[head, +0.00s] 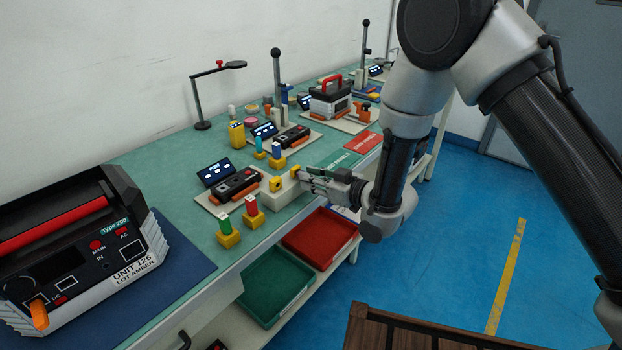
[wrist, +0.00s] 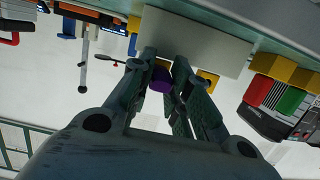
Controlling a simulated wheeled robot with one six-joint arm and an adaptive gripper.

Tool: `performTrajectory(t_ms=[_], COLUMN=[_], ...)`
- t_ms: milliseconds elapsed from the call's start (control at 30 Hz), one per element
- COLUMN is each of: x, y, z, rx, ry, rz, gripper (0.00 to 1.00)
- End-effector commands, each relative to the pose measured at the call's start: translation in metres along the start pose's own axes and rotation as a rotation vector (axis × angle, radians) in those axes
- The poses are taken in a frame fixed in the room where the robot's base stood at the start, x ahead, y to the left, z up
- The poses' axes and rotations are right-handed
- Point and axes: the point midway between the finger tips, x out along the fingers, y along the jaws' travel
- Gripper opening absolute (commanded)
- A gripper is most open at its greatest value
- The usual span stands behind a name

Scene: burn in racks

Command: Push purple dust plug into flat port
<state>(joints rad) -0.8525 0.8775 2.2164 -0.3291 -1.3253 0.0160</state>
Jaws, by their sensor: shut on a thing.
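My gripper (head: 299,174) reaches in from the right over the green bench, low above a pale block (head: 283,197). In the wrist view my gripper (wrist: 164,60) has its two fingers close around the purple dust plug (wrist: 160,84), which shows as a small purple patch between them. The plug cannot be made out in the head view, where the fingers hide it. A small black device (head: 238,186) with orange parts lies on a beige board left of the gripper. I cannot pick out the flat port in either view.
Yellow holders with a green peg (head: 224,224) and a red peg (head: 251,205) stand at the bench's front edge. A small screen (head: 215,171) stands behind the device. A large Type 200 unit (head: 75,250) fills the left. Red (head: 321,238) and green (head: 274,286) trays sit below.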

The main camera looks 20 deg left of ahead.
Motion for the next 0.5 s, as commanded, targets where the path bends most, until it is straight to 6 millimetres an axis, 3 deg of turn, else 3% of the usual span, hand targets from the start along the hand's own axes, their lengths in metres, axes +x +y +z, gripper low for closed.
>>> performTrajectory(t_ms=[500], x=[-0.0065], y=[0.0001], z=[0.001], rx=[0.0], ry=[0.0], rz=[0.0], gripper=[0.0])
